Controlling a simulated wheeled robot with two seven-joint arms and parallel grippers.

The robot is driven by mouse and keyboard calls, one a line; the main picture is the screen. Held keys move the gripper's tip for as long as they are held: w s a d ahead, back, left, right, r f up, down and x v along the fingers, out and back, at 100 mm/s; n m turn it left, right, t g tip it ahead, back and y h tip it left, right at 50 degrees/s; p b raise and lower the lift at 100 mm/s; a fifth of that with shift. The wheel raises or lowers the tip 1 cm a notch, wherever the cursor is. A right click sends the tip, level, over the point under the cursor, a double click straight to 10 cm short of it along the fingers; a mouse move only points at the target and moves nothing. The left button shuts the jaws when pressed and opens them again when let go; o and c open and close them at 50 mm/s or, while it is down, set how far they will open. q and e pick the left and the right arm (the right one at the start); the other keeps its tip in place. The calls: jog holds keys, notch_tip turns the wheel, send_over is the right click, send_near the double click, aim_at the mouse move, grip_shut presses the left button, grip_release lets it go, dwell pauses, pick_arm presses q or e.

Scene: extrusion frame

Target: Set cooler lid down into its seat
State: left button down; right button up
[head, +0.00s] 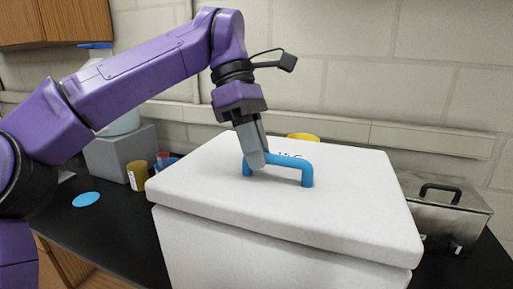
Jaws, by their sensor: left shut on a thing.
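The cooler lid (215,190) is a thick white slab with a blue arched handle (292,161) on top. It lies over the white cooler body (240,250), with a dark seam line between them along the front. The seam looks wider toward the left front corner, and I cannot tell whether the lid is fully down. My left gripper (257,158) comes down from above and is shut on the left part of the handle. The inside of the cooler is hidden by the lid. My right gripper does not show.
The cooler stands on a black counter (105,238). To its left are a blue disc (87,199), a yellow cup (138,176) and a grey block (120,155). To its right is a metal box (455,209) with a black handle. A yellow object (303,136) shows behind the lid.

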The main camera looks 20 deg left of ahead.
pick_arm(q)
jog(key=shift+f, duration=0.3)
jog(key=c, duration=1)
grip_release()
jog(key=shift+p+v, duration=3.35)
jog(key=shift+v, duration=1.85)
